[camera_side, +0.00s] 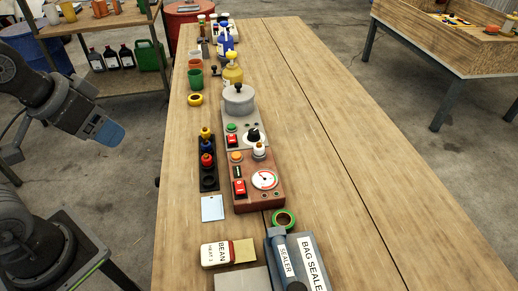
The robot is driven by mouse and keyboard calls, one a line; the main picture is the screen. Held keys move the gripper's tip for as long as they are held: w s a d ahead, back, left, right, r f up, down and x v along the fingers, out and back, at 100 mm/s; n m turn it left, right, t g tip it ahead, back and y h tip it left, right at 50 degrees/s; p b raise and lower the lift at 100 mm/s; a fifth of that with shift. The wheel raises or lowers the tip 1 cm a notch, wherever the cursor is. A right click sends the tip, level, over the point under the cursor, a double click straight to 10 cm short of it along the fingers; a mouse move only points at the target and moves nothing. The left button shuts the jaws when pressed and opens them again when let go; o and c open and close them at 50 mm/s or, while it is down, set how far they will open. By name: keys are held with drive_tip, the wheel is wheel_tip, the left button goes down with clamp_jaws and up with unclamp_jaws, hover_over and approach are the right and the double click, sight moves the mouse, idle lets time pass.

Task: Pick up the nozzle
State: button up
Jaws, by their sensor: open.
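No piece is plainly marked as the nozzle. A narrow black rack (208,182) on the table holds small upright pieces that may be nozzles: a yellow-topped one (205,132), a blue one (206,146) and a red one (207,160). The end of my arm, with my gripper (108,135), hangs at the left, off the table edge and well apart from the rack. It has a blue end, and its fingers are hard to make out. It holds nothing that I can see.
Right of the rack stand a red-brown gauge box (258,197) and a grey unit with a silver pot (239,100). A bag sealer (299,262), bean packet (215,254) and green tape (284,220) lie nearer. Cups and bottles stand farther back. The table's right half is clear.

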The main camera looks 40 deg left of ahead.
drive_tip(key=w+d+r+m+g, duration=0.2)
drive_tip(key=w+r+m, duration=0.2)
drive_tip(key=w, duration=0.4)
drive_tip(key=m+g, duration=0.4)
drive_tip(key=m, duration=0.6)
hover_over(259, 144)
wheel_tip(259, 144, down, 9)
wheel_tip(259, 144, down, 8)
drive_tip(key=shift+w+d+f, duration=0.1)
drive_tip(key=shift+f, duration=2.8)
drive_tip(key=c, duration=1.1)
drive_tip(key=shift+r, duration=0.15)
